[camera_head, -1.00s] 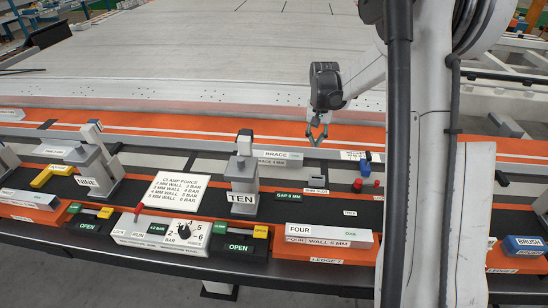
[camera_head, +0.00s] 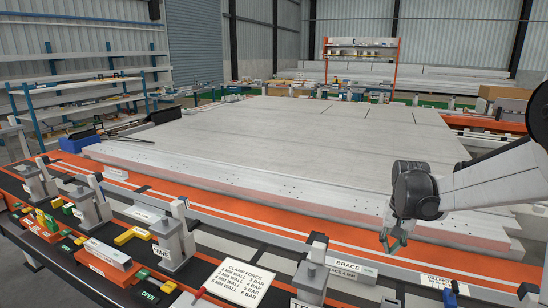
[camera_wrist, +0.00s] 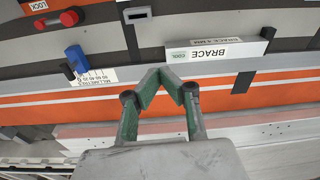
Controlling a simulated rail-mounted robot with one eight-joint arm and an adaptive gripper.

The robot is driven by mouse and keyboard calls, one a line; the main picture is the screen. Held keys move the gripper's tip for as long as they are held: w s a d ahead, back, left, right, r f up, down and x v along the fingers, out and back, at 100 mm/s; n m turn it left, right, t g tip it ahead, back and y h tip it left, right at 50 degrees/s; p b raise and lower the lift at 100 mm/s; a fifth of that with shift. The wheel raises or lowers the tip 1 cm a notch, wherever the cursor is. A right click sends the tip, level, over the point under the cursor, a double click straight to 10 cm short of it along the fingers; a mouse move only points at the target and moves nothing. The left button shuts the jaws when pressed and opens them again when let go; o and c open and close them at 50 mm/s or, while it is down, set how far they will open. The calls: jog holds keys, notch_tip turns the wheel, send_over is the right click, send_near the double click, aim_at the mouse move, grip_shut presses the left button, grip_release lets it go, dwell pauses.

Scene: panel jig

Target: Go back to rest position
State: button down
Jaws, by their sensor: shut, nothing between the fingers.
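My gripper (camera_head: 391,246) is shut and empty, with its green fingertips together. In the head view it hangs at the right, above the orange strip along the jig's near side. In the wrist view my gripper (camera_wrist: 170,80) shows its fingertips meeting over the orange strip, beside the grey brace block (camera_wrist: 215,55) labelled BRACE and COOL. The brace block (camera_head: 350,268) also shows at the lower right in the head view. The fingers look apart from it.
A wide pale panel (camera_head: 270,150) fills the middle. Clamp posts (camera_head: 172,240) stand along the near rail at the left. A clamp force sign (camera_head: 238,283) lies at the front. A blue knob (camera_wrist: 77,58) and a red part (camera_wrist: 68,18) are at the wrist view's left.

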jog(key=s+a+r+n+t, duration=0.1)
jog(key=s+a+r+t, duration=0.1)
jog(key=s+a+r, duration=0.4)
jog(key=s+a+r+n+t, duration=0.1)
jog(key=s+a+r, duration=0.25)
jog(key=s, duration=0.35)
jog(key=s+a+n+t, duration=0.1)
jog(key=s+a, duration=0.1)
jog(key=s, duration=0.5)
jog(key=s+a+n+t, duration=0.1)
jog(key=s+a+t, duration=0.1)
jog(key=s, duration=0.5)
jog(key=shift+a+f, duration=0.25)
jog(key=shift+f, duration=0.1)
jog(key=shift+w, duration=0.1)
